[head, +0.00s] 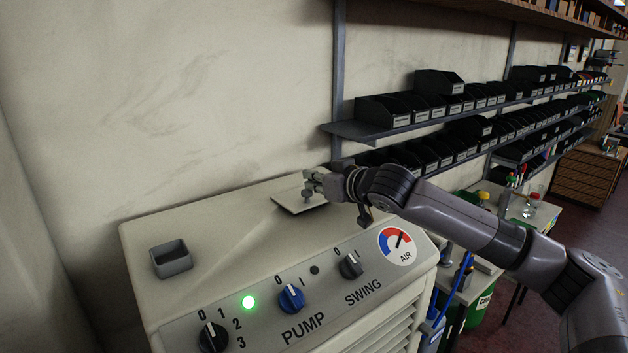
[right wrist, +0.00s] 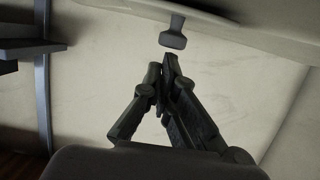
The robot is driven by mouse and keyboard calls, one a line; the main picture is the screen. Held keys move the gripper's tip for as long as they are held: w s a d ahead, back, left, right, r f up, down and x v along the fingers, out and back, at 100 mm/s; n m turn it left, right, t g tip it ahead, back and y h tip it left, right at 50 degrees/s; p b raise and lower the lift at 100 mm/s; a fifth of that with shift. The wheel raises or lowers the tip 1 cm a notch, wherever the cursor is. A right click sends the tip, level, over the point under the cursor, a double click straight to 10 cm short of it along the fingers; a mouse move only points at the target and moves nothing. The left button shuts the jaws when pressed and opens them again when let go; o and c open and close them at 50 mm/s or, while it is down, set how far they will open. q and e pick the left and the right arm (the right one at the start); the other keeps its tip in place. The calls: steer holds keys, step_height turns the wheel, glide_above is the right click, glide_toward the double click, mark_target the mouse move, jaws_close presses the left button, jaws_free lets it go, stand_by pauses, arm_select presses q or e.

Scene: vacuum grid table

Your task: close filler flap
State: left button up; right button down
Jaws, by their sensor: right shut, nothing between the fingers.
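The filler flap (head: 290,206) is a small pale plate on the top of the cream machine (head: 215,228), toward its back right. A small grey tab (head: 306,195) stands on the flap. It also shows in the right wrist view (right wrist: 173,38), just ahead of the fingertips, with a small gap. My right gripper (head: 311,184) is over the flap, shut and empty; its fingertips come together in the right wrist view (right wrist: 168,66). The gripper and wrist hide the flap's right side. I cannot tell exactly how far the flap is tilted. My left gripper is not in view.
The front panel has a black selector (head: 213,337), a blue pump knob (head: 291,298), a swing knob (head: 351,266) and an air gauge (head: 398,245). A green lamp (head: 249,302) is lit. A grey square cup (head: 171,259) sits on the top left. Shelves of black bins (head: 395,109) hang behind.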

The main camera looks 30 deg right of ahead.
steer(key=f+b, duration=0.2)
steer(key=b, duration=0.1)
steer(key=shift+s+t, duration=0.2)
steer(key=shift+t, duration=0.1)
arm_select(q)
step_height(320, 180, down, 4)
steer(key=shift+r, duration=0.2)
arm_select(e)
steer(key=shift+r, duration=0.1)
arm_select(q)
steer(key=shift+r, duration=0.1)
arm_select(e)
steer(key=shift+r+p, duration=0.15)
steer(key=shift+p, duration=0.2)
arm_select(q)
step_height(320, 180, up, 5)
steer(key=p, duration=0.4)
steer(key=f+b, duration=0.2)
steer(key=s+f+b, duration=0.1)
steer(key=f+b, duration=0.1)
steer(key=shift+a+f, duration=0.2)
arm_select(e)
steer(key=s+d+r, duration=0.1)
steer(key=s+r, duration=0.6)
steer(key=s, duration=0.2)
steer(key=shift+s+d, duration=0.2)
steer(key=shift+s, duration=0.15)
